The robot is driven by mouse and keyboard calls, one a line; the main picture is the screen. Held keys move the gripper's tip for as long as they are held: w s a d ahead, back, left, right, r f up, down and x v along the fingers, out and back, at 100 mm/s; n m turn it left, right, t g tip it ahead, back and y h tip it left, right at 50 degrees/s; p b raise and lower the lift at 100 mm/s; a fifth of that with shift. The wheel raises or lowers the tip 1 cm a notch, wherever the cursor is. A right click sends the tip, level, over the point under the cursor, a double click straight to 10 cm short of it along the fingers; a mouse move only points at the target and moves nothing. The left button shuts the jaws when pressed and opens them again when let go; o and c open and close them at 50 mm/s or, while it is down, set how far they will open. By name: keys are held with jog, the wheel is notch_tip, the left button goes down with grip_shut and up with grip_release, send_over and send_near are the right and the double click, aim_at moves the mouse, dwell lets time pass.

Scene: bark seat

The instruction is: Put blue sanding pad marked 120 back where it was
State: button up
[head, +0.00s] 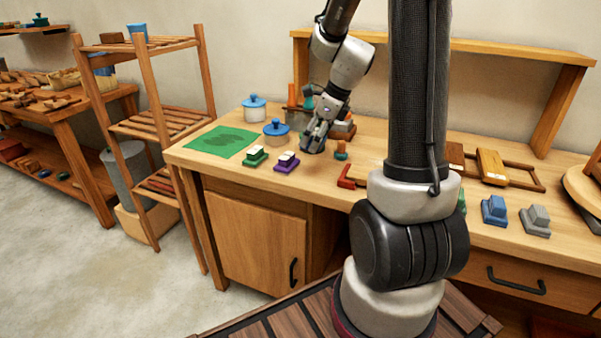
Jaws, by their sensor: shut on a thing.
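A blue block-shaped pad (494,210) sits on the right part of the workbench, beside a grey one (535,220). Any number on the blue pad is too small to read. A green pad (255,156) and a purple pad (287,161), each with a pale top, sit near the bench's left front. My gripper (315,141) points down just above the bench, behind and right of the purple pad. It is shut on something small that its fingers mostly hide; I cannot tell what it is.
A blue-lidded pot (277,133), a white jar with a blue lid (255,108) and a green cloth (222,141) are left of my gripper. My arm column hides the middle of the bench.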

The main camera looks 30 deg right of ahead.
aim_at(310, 174)
notch_tip(310, 174, down, 10)
jog(key=shift+r, duration=0.1)
dwell(0.4)
jog(key=o, duration=1.2)
jog(key=v, duration=1.1)
jog(key=s+a+r+n+h, duration=0.1)
jog(key=s+r+n, duration=0.3)
jog(key=n, duration=0.5)
jog(key=s+a+r+n+h, duration=0.1)
jog(key=s+a+r+n, duration=0.3)
jog(key=s+n, duration=0.5)
jog(key=s+a+r+n, duration=0.3)
jog(key=s+n, duration=0.4)
jog(key=n, duration=0.3)
jog(key=shift+s+r+t+h, duration=0.1)
jog(key=shift+r+t+h, duration=0.3)
jog(key=shift+r, duration=0.35)
